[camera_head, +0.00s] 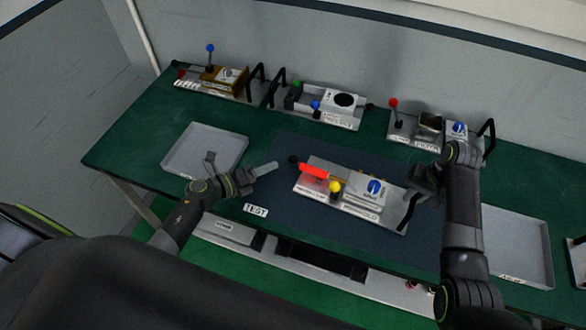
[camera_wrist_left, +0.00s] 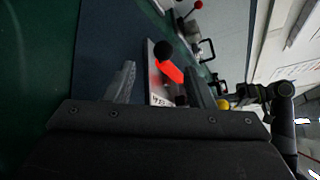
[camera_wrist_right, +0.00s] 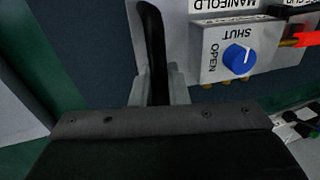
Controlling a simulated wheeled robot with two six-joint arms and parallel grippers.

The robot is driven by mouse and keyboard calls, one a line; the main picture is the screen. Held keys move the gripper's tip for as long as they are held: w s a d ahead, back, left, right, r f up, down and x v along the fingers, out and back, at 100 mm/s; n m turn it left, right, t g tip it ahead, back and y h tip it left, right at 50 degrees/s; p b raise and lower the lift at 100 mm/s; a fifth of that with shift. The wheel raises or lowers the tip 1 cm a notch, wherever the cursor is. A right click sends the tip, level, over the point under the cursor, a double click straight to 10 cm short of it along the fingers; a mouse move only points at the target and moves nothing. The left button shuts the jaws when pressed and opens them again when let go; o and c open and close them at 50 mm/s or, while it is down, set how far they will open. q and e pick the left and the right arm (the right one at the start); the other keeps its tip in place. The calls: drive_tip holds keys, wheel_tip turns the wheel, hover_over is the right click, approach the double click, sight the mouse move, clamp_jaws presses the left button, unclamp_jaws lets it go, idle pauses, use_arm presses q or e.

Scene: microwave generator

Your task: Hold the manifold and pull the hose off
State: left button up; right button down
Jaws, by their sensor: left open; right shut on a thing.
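The manifold (camera_head: 350,206) is a light plate on the dark mat, bearing a grey valve box with a blue knob (camera_head: 375,186); the knob points near SHUT in the right wrist view (camera_wrist_right: 238,58). A short red hose piece (camera_head: 313,172) lies at its left end, beside a black ball (camera_head: 293,160); a yellow ball (camera_head: 335,187) stands in front. My right gripper (camera_head: 414,190) is shut on the manifold's black handle (camera_wrist_right: 153,45). My left gripper (camera_head: 240,167) is open and empty, left of the hose. In the left wrist view the hose (camera_wrist_left: 172,71) appears beyond its spread fingers.
A grey tray (camera_head: 180,168) lies at the left and another (camera_head: 515,279) at the right. Several lever and knob units stand along the back, including one with a red ball lever (camera_head: 393,103) near my right arm. A TEST label (camera_head: 255,210) lies in front of my left gripper.

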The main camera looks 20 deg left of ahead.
use_arm(q)
drive_tip(key=shift+v, duration=1.5)
use_arm(e)
drive_tip(key=shift+s+f, duration=0.1)
use_arm(q)
drive_tip(key=shift+w+f, duration=0.1)
drive_tip(key=shift+w, duration=0.05)
use_arm(e)
drive_tip(key=c, duration=1.3)
unclamp_jaws()
drive_tip(key=r, duration=0.2)
drive_tip(key=d+r, duration=0.1)
drive_tip(key=r, duration=0.4)
drive_tip(key=shift+d+r, duration=0.2)
drive_tip(key=shift+d, duration=0.05)
